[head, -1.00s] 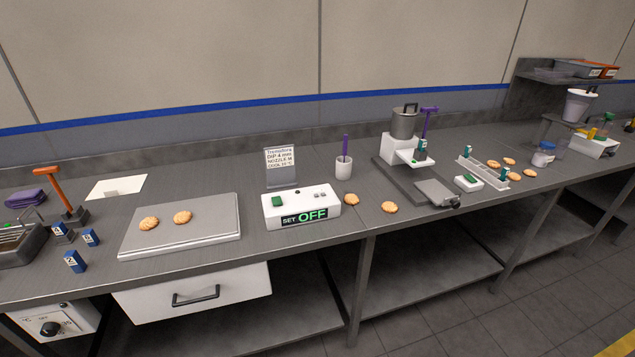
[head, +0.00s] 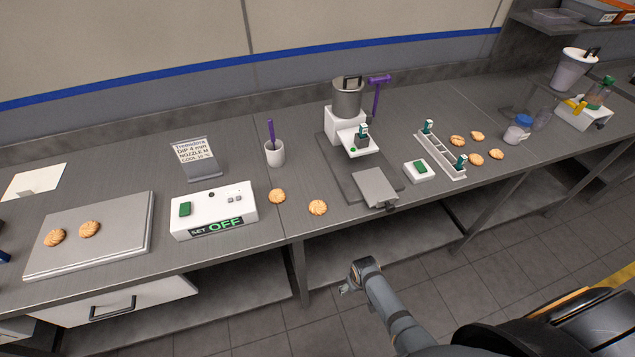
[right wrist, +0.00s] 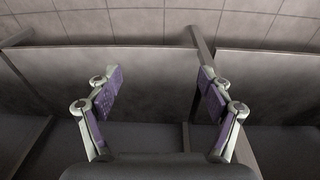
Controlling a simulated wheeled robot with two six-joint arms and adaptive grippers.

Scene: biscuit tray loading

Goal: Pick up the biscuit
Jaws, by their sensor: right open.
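Several round golden biscuits lie on the counter in the head view. Two, a left one (head: 55,237) and a right one (head: 90,228), are on the grey slab (head: 140,215) at the left. One biscuit (head: 277,196) lies beside the white control box, and another biscuit (head: 318,207) lies near the front edge. More biscuits (head: 476,160) lie in a group at the right. My right arm comes in from the bottom right of the head view. In the right wrist view my right gripper (right wrist: 160,90) is open and empty, with under-counter shelving ahead. My left gripper is not in view.
The white control box (head: 213,210) reads "SET OFF". A pot (head: 348,99) stands on a machine with a grey plate (head: 376,187). A slotted rack (head: 440,155), a white cup (head: 274,153) and a sign (head: 195,158) also stand on the counter. Floor tiles are clear in front.

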